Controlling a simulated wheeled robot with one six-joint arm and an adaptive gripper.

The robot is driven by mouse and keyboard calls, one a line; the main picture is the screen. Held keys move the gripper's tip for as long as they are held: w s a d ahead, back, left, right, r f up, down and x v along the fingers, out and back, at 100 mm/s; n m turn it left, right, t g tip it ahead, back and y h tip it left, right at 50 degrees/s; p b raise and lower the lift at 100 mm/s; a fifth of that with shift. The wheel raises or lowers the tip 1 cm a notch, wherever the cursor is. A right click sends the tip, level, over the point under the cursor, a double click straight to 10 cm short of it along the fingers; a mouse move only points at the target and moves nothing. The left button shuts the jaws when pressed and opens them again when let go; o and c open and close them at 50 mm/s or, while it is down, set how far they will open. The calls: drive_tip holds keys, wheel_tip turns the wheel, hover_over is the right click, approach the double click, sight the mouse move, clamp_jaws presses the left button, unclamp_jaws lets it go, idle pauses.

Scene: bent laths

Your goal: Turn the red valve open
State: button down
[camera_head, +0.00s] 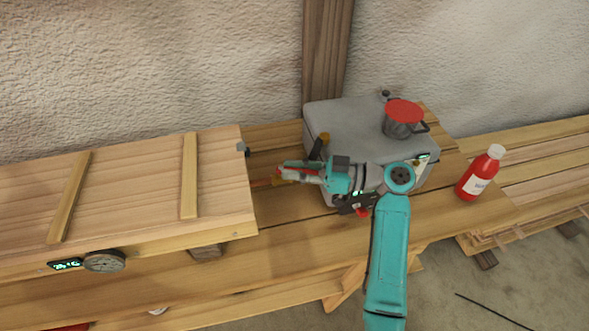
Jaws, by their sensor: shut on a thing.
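My gripper (284,175) reaches in from the right, between the long wooden box and the grey boiler-like box. It is shut on a red part, which looks like the red valve (306,171); the fingers hide most of it. A thin orange-brown pipe (262,183) shows just left of the fingertips and runs toward the wooden box. How far the valve is turned cannot be made out. A smaller red part (362,212) shows under my wrist, at the front of the grey box (352,119).
The long wooden box (130,195) with a round gauge (105,262) and lit display (66,264) fills the left of the bench. A red-topped metal pot (403,119) stands on the grey box. A red bottle (480,175) stands right. The front bench strip is clear.

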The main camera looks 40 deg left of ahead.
drive_tip(key=shift+f, duration=0.15)
drive_tip(key=c, duration=1.1)
unclamp_jaws()
drive_tip(key=v, duration=1.2)
